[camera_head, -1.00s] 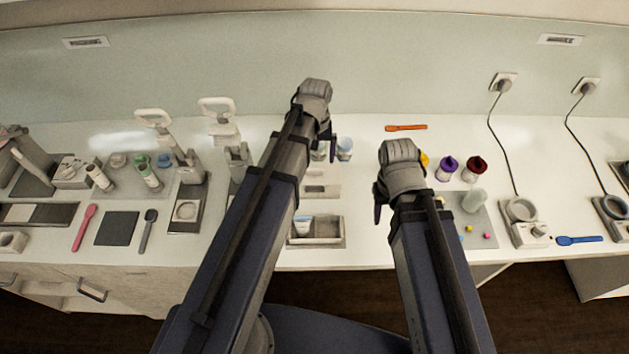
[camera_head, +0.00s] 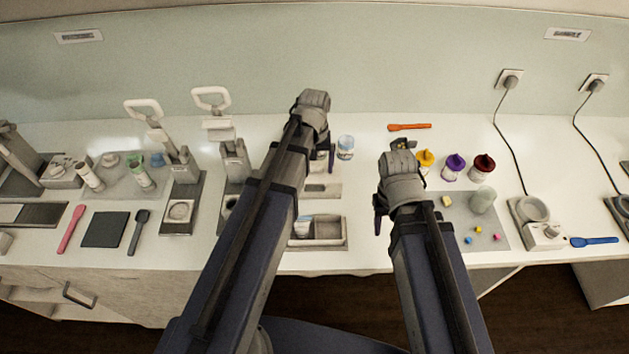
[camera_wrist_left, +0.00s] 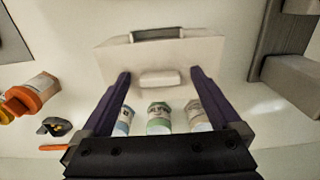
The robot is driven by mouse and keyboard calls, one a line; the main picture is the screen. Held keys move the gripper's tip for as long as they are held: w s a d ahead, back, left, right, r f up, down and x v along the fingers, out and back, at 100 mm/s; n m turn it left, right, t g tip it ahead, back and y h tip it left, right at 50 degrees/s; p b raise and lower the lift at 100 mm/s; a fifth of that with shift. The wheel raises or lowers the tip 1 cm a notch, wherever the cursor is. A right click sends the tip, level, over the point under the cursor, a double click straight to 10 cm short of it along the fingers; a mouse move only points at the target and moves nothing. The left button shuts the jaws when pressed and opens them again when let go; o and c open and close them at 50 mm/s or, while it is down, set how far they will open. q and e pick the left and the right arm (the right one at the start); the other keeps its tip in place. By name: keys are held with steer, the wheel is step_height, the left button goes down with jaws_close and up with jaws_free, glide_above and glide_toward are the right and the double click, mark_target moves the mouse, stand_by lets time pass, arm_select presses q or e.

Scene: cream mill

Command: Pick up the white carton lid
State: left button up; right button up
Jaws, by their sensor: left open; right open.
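In the left wrist view a small white block (camera_wrist_left: 160,78), which looks like the white carton lid, lies on a pale slab (camera_wrist_left: 110,55) with a dark slot. My left gripper (camera_wrist_left: 160,73) is open and empty, its two fingers on either side of the block, with the height gap unclear. In the head view the slab (camera_head: 325,189) is partly hidden by my left arm, and the block cannot be made out. My left gripper (camera_head: 319,158) is over the slab's far part. My right gripper (camera_head: 393,185) is open, to the right of the slab.
Several labelled jars stand behind the slab, one a blue-white cup (camera_head: 345,147). A tray (camera_head: 330,240) lies in front. Lever presses (camera_head: 233,160) stand to the left. Yellow (camera_head: 425,160), purple (camera_head: 454,168) and dark red (camera_head: 484,166) bottles stand to the right.

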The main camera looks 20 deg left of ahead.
arm_select(q)
jaws_close()
stand_by(0.7)
